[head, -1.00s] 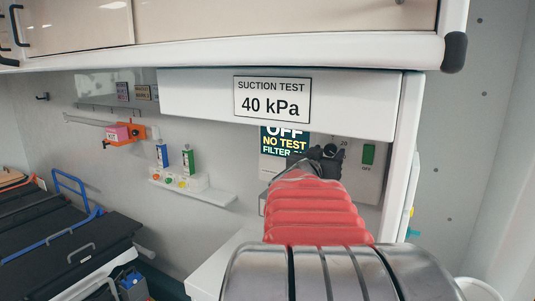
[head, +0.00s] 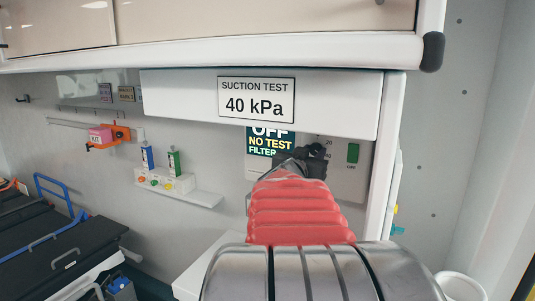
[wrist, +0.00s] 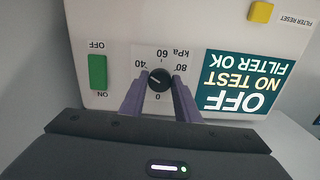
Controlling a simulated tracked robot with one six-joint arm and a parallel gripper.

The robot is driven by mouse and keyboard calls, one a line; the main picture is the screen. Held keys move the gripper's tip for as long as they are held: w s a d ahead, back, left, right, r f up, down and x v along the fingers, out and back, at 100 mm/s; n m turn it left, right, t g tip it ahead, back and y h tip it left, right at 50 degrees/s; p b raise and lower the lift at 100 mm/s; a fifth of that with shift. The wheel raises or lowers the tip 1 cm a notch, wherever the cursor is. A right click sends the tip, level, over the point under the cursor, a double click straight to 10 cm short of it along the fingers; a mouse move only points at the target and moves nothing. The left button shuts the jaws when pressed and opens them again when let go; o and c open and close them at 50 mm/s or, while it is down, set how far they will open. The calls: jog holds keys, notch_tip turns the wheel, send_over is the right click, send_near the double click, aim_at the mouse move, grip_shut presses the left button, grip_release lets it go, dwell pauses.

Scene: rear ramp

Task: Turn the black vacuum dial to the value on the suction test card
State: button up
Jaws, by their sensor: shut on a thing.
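The suction test card (head: 256,98) reads 40 kPa and hangs on the white panel in the head view. The black vacuum dial (wrist: 160,79) sits on a white face in the wrist view, where the scale appears upside down. Labels 0, 40, 60 and 80 kPa show around it; the left finger seems to cover the 20 area. I cannot clearly tell which value its pointer marks. My gripper (wrist: 159,84) has one purple finger on each side of the dial and is shut on it. In the head view my gripper (head: 312,157) hides most of the dial.
A green switch (wrist: 97,72) lies beside the dial, between OFF and ON labels. The display (wrist: 242,84) reads OFF, NO TEST, FILTER OK. A yellow filter reset button (wrist: 260,12) is beyond it. The white overhang (head: 190,105) is close above my arm.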

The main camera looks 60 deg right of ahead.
jog(key=o, duration=1)
jog(key=shift+o, duration=0.2)
jog(key=shift+w, duration=0.1)
jog(key=shift+a, duration=0.1)
